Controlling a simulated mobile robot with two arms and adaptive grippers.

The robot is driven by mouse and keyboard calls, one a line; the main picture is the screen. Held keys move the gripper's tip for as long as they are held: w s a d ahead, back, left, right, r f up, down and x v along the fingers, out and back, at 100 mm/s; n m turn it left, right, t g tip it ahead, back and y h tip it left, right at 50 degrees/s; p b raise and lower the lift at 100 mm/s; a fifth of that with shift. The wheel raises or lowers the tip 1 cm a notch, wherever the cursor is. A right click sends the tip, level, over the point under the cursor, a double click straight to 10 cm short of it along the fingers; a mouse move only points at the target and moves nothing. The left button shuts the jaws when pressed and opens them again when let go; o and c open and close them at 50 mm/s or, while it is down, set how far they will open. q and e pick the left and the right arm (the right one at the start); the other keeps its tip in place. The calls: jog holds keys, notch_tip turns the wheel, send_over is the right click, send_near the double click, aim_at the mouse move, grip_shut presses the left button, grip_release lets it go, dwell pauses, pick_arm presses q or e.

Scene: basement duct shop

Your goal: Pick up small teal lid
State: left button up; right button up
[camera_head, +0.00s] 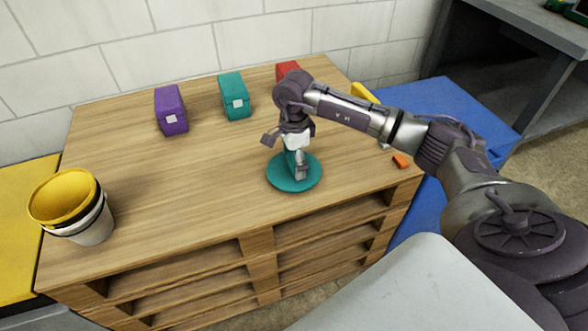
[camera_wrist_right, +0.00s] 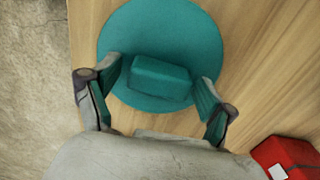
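The small teal lid (camera_head: 283,181) is a flat round disc lying on the wooden pallet table near its front edge. In the right wrist view the lid (camera_wrist_right: 160,35) fills the upper middle, with a block-shaped teal handle (camera_wrist_right: 160,80) on top. My right gripper (camera_head: 287,155) points down over the lid and partly hides the handle in the head view. In the right wrist view its two fingers (camera_wrist_right: 158,84) stand apart on either side of the handle, with gaps showing between. My left gripper is not in view.
A purple box (camera_head: 172,112), a teal box (camera_head: 234,98) and a red box (camera_head: 288,69) stand along the back. Stacked buckets (camera_head: 65,199) stand at the front left. A small orange piece (camera_head: 401,161) lies at the right edge. The table's middle is clear.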

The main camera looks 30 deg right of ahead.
jog(key=c, duration=0.9)
jog(key=shift+r, duration=0.15)
